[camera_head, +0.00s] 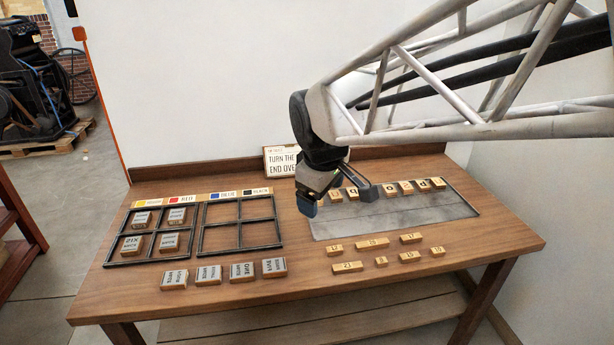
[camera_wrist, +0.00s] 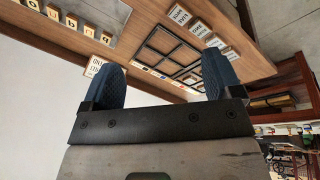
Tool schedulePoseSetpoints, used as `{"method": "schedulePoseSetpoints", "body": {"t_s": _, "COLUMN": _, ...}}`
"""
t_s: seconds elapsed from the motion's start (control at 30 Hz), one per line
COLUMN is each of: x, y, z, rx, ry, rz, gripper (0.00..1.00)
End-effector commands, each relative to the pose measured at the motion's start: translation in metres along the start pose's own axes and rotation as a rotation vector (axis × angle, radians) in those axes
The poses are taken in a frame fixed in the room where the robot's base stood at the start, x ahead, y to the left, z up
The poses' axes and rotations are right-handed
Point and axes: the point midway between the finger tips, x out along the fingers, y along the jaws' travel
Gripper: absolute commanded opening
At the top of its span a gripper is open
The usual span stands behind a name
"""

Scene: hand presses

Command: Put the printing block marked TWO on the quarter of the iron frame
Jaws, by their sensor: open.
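Several grey-faced printing blocks (camera_head: 208,275) lie in a row along the front left of the bench. They also show in the wrist view (camera_wrist: 199,28). More such blocks (camera_head: 188,214) lie in the left iron frame (camera_head: 108,252), one in each quarter. The right iron frame (camera_head: 241,223) has four bare quarters. The faces look upside down and small, so I cannot tell which block is marked TWO. My gripper (camera_head: 338,199) is open and empty above the left end of the metal plate, right of both frames. Its two blue fingers stand wide apart in the wrist view (camera_wrist: 163,82).
Wooden letter pieces (camera_head: 421,186) line the back of the metal plate (camera_head: 400,212); small wooden pieces (camera_head: 372,243) lie before it. A sign (camera_head: 283,160) leans at the back wall. Coloured labels (camera_head: 211,195) run behind the frames.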

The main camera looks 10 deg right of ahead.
Motion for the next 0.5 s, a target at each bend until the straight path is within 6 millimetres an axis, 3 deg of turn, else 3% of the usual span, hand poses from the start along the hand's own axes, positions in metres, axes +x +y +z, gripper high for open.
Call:
{"method": "schedulePoseSetpoints", "body": {"t_s": 0.2, "x": -0.011, "y": -0.026, "z": 0.064, "rx": 0.279, "ry": -0.004, "rz": -0.012, "gripper": 0.85}}
{"method": "schedulePoseSetpoints", "body": {"t_s": 0.5, "x": -0.012, "y": -0.067, "z": 0.136, "rx": 0.634, "ry": -0.013, "rz": -0.031, "gripper": 0.85}}
